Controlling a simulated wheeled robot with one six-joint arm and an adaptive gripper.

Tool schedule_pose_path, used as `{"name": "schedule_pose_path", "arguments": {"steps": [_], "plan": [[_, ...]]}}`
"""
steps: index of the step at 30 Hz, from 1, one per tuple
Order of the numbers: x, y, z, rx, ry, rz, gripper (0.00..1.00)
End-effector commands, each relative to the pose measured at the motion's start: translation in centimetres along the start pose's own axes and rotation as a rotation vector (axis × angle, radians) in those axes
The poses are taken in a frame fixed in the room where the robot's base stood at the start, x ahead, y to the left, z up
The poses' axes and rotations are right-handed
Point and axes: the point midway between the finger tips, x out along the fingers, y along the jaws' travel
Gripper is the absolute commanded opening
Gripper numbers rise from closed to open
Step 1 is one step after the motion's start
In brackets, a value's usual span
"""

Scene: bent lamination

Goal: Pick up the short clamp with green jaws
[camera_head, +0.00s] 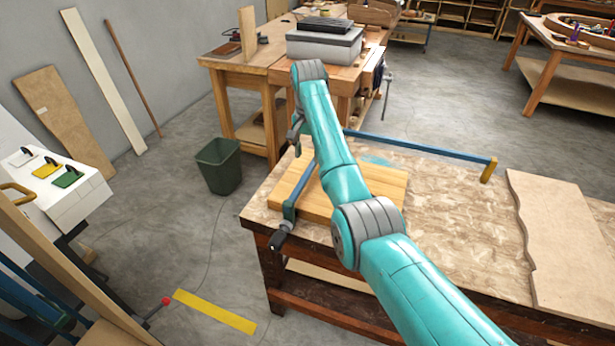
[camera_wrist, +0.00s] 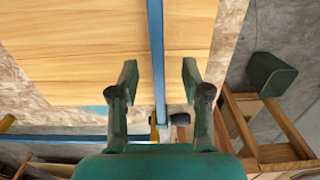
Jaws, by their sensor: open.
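A blue clamp (camera_head: 291,202) with a dark handle lies across the near end of a wooden board on the bench; my arm hides part of it. In the wrist view, a blue bar (camera_wrist: 156,50) runs between my fingers, over the board. My gripper (camera_wrist: 158,72) is open there, one finger on each side of the bar, and nothing is gripped. The gripper is small and partly hidden in the head view. A green piece (camera_head: 65,322) shows among blue bars at the lower left. I cannot tell for sure which clamp has green jaws.
A long blue clamp (camera_head: 420,147) with a yellow jaw lies along the bench's far side. The wooden board (camera_head: 385,180) and a tan panel (camera_head: 565,240) lie on the bench (camera_head: 460,220). A dark green bin (camera_head: 218,166) stands on the floor. The bench's middle is clear.

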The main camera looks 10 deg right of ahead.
Motion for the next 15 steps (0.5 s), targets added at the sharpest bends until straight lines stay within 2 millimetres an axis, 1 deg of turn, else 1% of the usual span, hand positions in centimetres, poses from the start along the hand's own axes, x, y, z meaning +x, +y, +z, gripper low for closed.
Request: {"name": "schedule_pose_path", "arguments": {"steps": [1, 3, 11, 15], "plan": [[0.9, 0.0, 0.0, 0.0, -0.002, 0.002, 0.48], [1.9, 0.0, 0.0, 0.0, -0.001, 0.001, 0.48], [3.6, 0.1, 0.1, 0.0, 0.001, 0.0, 0.48], [5.4, 0.3, 0.3, 0.0, -0.002, 0.001, 0.48]]}}
